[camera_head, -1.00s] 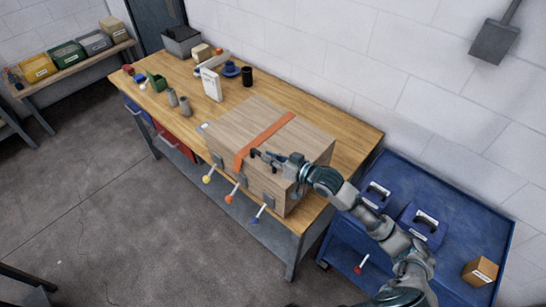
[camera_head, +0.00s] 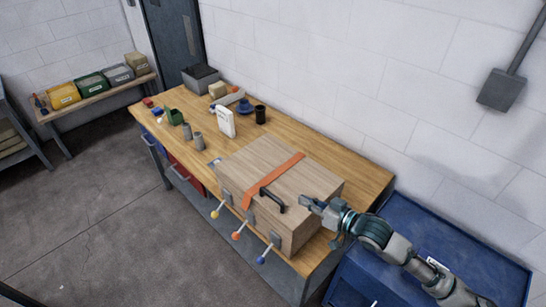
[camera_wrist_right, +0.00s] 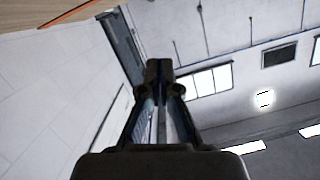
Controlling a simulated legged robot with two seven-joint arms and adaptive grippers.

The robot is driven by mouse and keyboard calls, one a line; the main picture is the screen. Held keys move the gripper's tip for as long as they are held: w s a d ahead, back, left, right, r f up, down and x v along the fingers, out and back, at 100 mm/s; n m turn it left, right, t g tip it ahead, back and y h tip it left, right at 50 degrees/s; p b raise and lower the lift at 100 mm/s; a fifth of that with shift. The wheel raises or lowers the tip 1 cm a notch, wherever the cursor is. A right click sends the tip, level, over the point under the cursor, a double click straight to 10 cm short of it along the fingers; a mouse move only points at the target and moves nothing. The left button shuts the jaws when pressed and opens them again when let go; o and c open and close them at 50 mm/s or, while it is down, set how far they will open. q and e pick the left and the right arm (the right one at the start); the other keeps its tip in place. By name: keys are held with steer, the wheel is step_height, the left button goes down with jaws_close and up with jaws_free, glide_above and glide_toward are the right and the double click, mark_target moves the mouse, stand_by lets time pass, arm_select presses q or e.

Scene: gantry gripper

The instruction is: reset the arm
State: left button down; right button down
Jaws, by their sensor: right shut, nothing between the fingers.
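My right gripper (camera_head: 312,204) is shut and empty in the head view. It is just right of the black handle on the wooden box, apart from that handle. My right arm (camera_head: 375,235) comes in from the lower right, over the blue cart. In the right wrist view the closed fingers (camera_wrist_right: 158,75) point up toward the wall and ceiling, with nothing between them. My left gripper is in neither view.
A wooden box (camera_head: 240,166) with an orange strap (camera_head: 272,180), black handle (camera_head: 272,201) and levers sits on the workbench (camera_head: 345,165). A blue cart (camera_head: 480,262) is at right.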

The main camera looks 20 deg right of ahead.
mark_target(295, 231)
steer(key=s+f+h, duration=0.1)
steer(key=f, duration=0.3)
steer(key=s+a+f+g, duration=0.1)
steer(key=f, duration=0.3)
steer(key=s+f+h, duration=0.1)
steer(key=f, duration=0.3)
steer(key=shift+s+a+g+h, duration=0.2)
steer(key=shift+s+g+h, duration=0.1)
steer(key=shift+s+g, duration=0.1)
steer(key=s+a+f+m+g+h, duration=0.15)
steer(key=s+f+g+h, duration=0.55)
steer(key=s+f, duration=1.3)
steer(key=s+f+g+y+b, duration=0.1)
steer(key=s+f, duration=0.1)
steer(key=f, duration=1.2)
steer(key=s+f+g+b, duration=0.1)
steer(key=s+f, duration=0.1)
steer(key=f, duration=1.3)
steer(key=s+d+f, duration=0.2)
steer(key=s+f, duration=0.5)
steer(key=s, duration=0.1)
steer(key=s+d+f+g+b, duration=0.1)
steer(key=s+f, duration=0.7)
steer(key=shift+s+d+b, duration=0.3)
steer(key=shift+d, duration=0.05)
steer(key=shift+f+n, duration=0.1)
steer(key=shift+n, duration=0.15)
